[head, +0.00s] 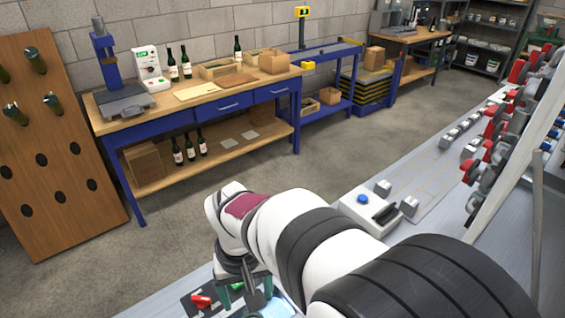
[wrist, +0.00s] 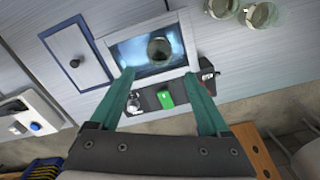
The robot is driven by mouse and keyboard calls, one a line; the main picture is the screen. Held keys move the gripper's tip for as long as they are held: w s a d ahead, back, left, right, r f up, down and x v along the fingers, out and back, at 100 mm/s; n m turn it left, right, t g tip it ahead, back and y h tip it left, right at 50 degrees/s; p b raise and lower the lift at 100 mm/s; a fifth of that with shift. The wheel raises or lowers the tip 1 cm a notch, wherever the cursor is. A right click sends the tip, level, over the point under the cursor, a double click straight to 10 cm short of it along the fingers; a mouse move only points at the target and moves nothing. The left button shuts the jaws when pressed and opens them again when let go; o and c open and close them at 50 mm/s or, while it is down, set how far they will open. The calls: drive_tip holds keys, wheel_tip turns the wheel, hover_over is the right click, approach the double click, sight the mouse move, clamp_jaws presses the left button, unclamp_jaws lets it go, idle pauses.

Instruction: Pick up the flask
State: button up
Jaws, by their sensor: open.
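In the wrist view a dark, round-topped vessel (wrist: 160,49), which looks like the flask, stands on a lit, pale-framed panel (wrist: 118,49). My gripper (wrist: 158,74) has two teal fingers spread wide, with nothing between the tips. In the wrist picture the vessel lies just beyond the fingertips, roughly centred between them. I cannot tell the height gap.
A black box (wrist: 150,99) with a green switch adjoins the panel; a small clear item shows by the left finger. Two glass vessels (wrist: 262,14) stand at the upper right. A blue-framed plate (wrist: 77,53) lies left. A white control box (head: 352,207) sits on the grey bench.

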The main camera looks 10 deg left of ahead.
wheel_tip(320, 180, down, 12)
drive_tip(key=shift+d+r, duration=0.1)
clamp_jaws()
idle(0.4)
drive_tip(key=shift+r, duration=0.2)
